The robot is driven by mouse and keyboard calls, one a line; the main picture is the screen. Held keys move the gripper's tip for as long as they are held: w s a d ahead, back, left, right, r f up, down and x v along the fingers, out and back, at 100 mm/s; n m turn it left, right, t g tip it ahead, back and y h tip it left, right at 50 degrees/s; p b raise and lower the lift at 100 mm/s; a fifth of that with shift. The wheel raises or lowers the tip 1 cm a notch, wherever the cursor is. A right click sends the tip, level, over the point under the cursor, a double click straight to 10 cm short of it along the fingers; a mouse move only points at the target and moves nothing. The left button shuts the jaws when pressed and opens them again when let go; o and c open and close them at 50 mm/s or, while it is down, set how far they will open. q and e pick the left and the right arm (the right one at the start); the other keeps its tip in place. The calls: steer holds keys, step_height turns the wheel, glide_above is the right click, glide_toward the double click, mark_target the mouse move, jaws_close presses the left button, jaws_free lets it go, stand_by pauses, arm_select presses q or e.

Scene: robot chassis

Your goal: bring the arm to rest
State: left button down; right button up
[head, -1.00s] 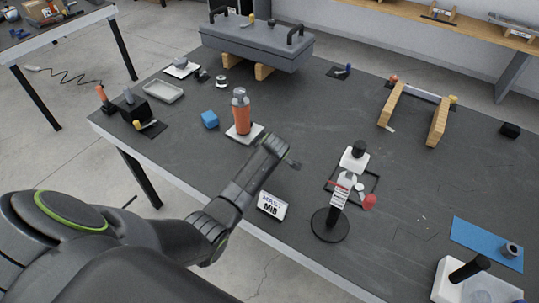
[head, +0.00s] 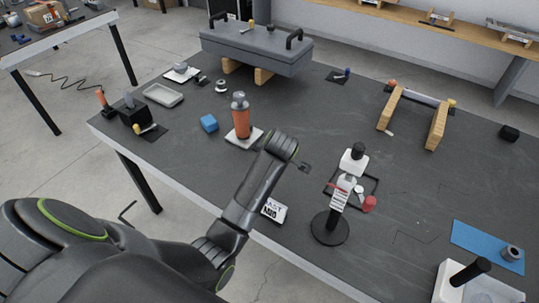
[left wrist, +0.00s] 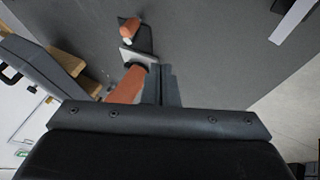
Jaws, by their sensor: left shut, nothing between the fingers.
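My left arm comes in from the left in the head view and reaches over the front of the table. Its gripper (head: 303,166) is shut and empty, held above the dark tabletop (head: 300,110). It is between an orange cylinder with a grey top (head: 241,118) and a black round-based stand (head: 329,228). In the left wrist view the shut fingers (left wrist: 167,85) show at the centre, with an orange shape (left wrist: 127,87) just left of them. My arm partly covers a white "MAST MID" sign (head: 272,210). My right gripper is not in view.
A grey lidded box with handles (head: 257,47) stands on wooden blocks at the back. A wooden-legged frame (head: 437,128) and a blue mat (head: 487,245) are at right.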

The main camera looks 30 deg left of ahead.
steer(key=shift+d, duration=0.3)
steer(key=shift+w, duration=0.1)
arm_select(q)
steer(key=s+f+m, duration=0.1)
steer(key=s, duration=0.2)
steer(key=s+a+f+m, duration=0.1)
steer(key=s+f, duration=0.1)
steer(key=s, duration=0.1)
steer(key=s+a+f+m, duration=0.1)
steer(key=s, duration=0.2)
steer(key=shift+s+f+m+g+h, duration=0.1)
steer(key=shift+f+m+g+h, duration=0.05)
steer(key=shift+m+g+h, duration=0.2)
steer(key=s+r+m+g+h, duration=0.15)
steer(key=s+m, duration=1.15)
steer(key=s, duration=1.3)
step_height(320, 180, down, 24)
steer(key=a+f+g+h, duration=0.1)
steer(key=a, duration=0.1)
steer(key=s+d+f+g, duration=0.1)
steer(key=s+f, duration=1.4)
steer(key=f, duration=0.1)
steer(key=shift+f, duration=0.15)
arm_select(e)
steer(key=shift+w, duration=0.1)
